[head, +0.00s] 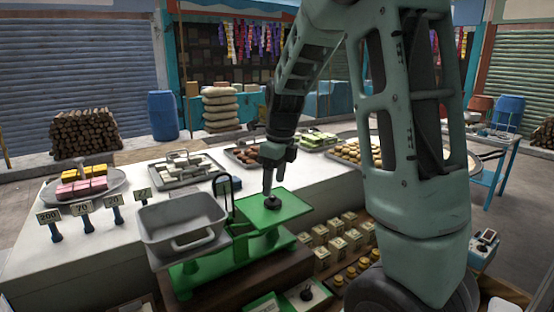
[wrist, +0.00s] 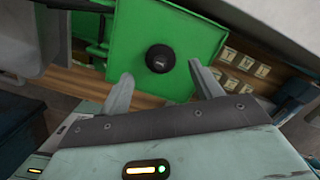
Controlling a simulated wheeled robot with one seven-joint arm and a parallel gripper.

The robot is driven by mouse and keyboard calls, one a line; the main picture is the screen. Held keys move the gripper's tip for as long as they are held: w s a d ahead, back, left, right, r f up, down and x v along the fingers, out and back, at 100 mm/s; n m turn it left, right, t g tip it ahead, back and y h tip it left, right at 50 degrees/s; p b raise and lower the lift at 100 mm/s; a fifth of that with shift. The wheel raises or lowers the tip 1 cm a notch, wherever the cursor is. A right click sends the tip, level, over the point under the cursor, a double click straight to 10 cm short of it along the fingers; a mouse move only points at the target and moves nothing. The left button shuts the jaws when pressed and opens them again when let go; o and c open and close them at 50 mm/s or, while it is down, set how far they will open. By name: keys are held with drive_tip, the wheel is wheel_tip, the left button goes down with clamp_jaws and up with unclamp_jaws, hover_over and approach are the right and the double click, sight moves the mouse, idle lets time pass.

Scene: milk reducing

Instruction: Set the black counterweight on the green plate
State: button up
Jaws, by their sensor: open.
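The black counterweight (head: 272,203) stands on the green plate (head: 290,206) of the balance scale. In the wrist view the counterweight (wrist: 160,58) is a round dark knob, with bare green plate (wrist: 196,40) around it. My gripper (head: 268,192) reaches down over the plate close to the counterweight in the head view. In the wrist view my gripper (wrist: 160,80) has its two fingers spread apart, with nothing between them; the counterweight lies just beyond the fingertips. No finger visibly touches it.
A grey metal pan (head: 182,228) sits on the scale's other side, left of the plate. Another black weight (head: 306,295) stands on a green surface at the front. Small boxes (head: 338,243) fill a rack at right. Trays of sweets (head: 188,168) stand behind on the white counter.

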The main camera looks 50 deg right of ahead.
sight(278, 202)
wheel_tip(278, 202, up, 8)
drive_tip(key=s, duration=0.1)
drive_tip(key=shift+d+b, duration=0.2)
drive_tip(key=shift+b, duration=0.15)
drive_tip(key=shift+f, duration=0.15)
